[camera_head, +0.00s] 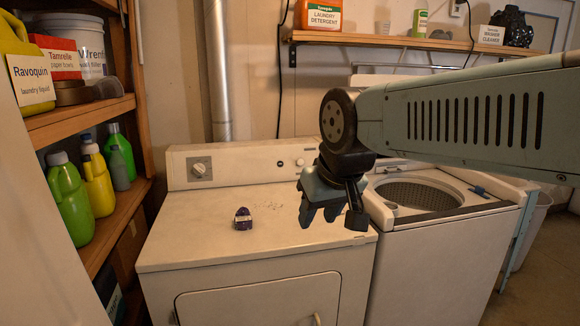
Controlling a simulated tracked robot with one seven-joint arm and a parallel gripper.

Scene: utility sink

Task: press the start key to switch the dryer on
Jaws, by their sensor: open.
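The white dryer (200,232) stands at the centre left, with its control panel (235,165) along the back. The panel has a large dial (199,168) at its left. Two small round controls, a dark-centred one (279,163) and a pale one (300,162), sit near its right end. I cannot tell which is the start key, as labels are too small to read. My gripper (330,215) is open and empty, pointing down over the dryer top's right side, in front of the panel's right end. My gripper and arm hide part of that end.
A wooden shelf unit (112,225) with bottles is at the left. A wall shelf (390,41) runs above.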

